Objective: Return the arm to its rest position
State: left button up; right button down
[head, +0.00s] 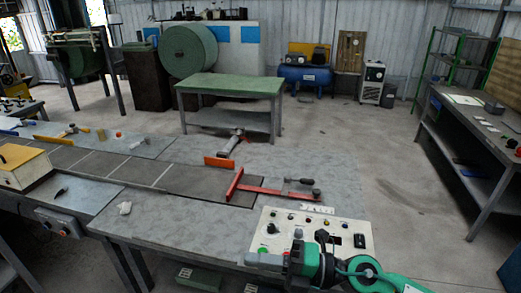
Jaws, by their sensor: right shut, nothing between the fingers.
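My right arm comes in from the lower right, with teal and dark grey parts. Its gripper (262,260) is shut and empty, over the front edge of the work table (190,228). It is close in front of the white control panel (268,235) and covers part of its lower edge. My left gripper is not in view.
A red clamp bar (270,190) and dark conveyor strip (165,178) lie on the table behind the panel. A yellow-topped box (22,165) stands at left. A green-topped table (230,85) stands behind; a workbench (470,115) is at right. Floor between is clear.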

jog(key=w+d+m+t+h, duration=0.3)
jog(key=d+m+t+h, duration=0.2)
jog(key=m+t, duration=0.45)
jog(key=w+d+m+t+h, duration=0.45)
jog(key=m+t, duration=0.25)
jog(key=m, duration=0.5)
jog(key=s+d+f+m+g+h, duration=0.3)
jog(key=d+f+m+h, duration=0.2)
jog(key=f, duration=0.2)
jog(key=s+d+f+m+g+h, duration=0.4)
jog(key=d+f+m, duration=0.15)
jog(key=f, duration=0.25)
jog(key=s+d+f+m+g, duration=0.15)
jog(key=s+f+g, duration=0.3)
jog(key=s, duration=0.45)
jog(key=s+d+f+g, duration=0.2)
jog(key=s+f+g, duration=0.2)
jog(key=s+f, duration=0.3)
notch_tip(320, 180, down, 32)
jog(key=s+g+b, duration=0.1)
jog(key=s, duration=0.1)
jog(key=s+d+f+g+b, duration=0.1)
jog(key=s+d+f, duration=0.2)
jog(key=s+f, duration=1.5)
notch_tip(320, 180, down, 2)
jog(key=shift+s+g, duration=0.3)
jog(key=shift+s, duration=0.05)
